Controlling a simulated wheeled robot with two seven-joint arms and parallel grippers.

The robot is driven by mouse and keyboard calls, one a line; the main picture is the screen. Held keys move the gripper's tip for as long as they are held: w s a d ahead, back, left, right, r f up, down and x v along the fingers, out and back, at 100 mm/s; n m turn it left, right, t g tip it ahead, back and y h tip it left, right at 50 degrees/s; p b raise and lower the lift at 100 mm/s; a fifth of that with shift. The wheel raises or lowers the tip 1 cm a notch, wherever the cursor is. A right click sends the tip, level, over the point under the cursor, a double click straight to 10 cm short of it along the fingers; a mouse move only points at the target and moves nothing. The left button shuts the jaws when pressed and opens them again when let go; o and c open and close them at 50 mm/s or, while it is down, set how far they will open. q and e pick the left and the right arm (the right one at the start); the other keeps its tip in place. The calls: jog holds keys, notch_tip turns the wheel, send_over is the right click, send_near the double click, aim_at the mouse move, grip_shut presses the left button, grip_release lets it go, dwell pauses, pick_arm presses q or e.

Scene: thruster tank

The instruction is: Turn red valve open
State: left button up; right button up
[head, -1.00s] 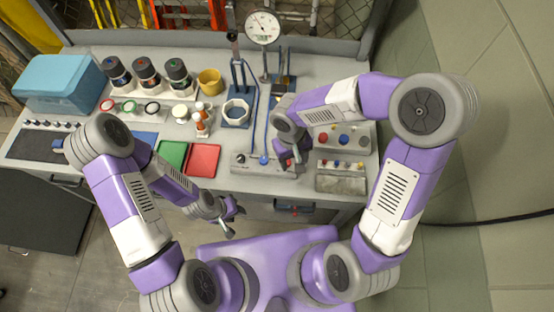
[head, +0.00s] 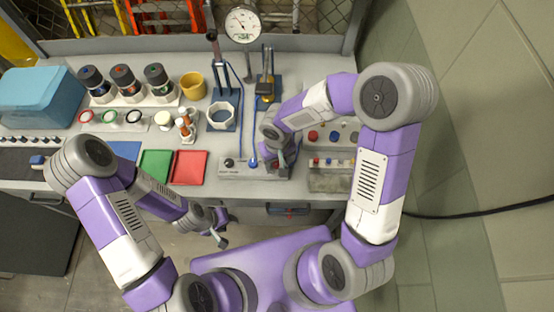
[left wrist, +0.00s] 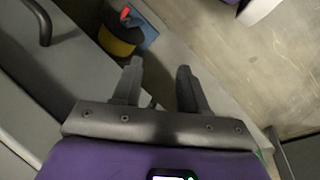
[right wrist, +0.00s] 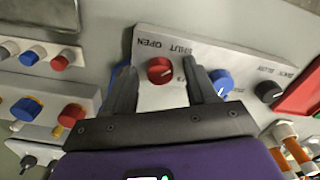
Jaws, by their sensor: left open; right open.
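The red valve knob (right wrist: 160,70) sits on a light grey panel (right wrist: 150,40) lettered SHUT and OPEN, upside down in the right wrist view. A pale line marks its face. My right gripper (right wrist: 163,76) is open, and the knob shows between its fingertips; I cannot tell whether they touch it. In the head view my right gripper (head: 277,160) is over the right end of the panel and hides the red knob. My left gripper (head: 218,228) is open and empty in front of the bench edge; its fingers (left wrist: 158,72) also show in the left wrist view.
On the same panel, a blue knob (right wrist: 222,82) is close beside the right gripper's finger, with a black knob (right wrist: 268,92) further along. Neighbouring panels carry red and blue knobs (head: 313,135). Red tray (head: 188,167) and green tray (head: 155,166) lie left of the valve panel.

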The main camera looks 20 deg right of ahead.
jog(key=c, duration=1.1)
jog(key=shift+o, duration=0.2)
jog(key=shift+n, duration=0.5)
jog(key=n, duration=0.2)
jog(key=shift+n, duration=0.4)
jog(key=n, duration=0.4)
jog(key=shift+n, duration=0.3)
jog(key=n+p, duration=0.1)
jog(key=n, duration=0.3)
jog(key=shift+r+n, duration=0.1)
jog(key=shift+n, duration=0.2)
jog(key=n+p, duration=0.1)
jog(key=n, duration=0.3)
jog(key=shift+n, duration=0.4)
jog(key=shift+n+p, duration=0.3)
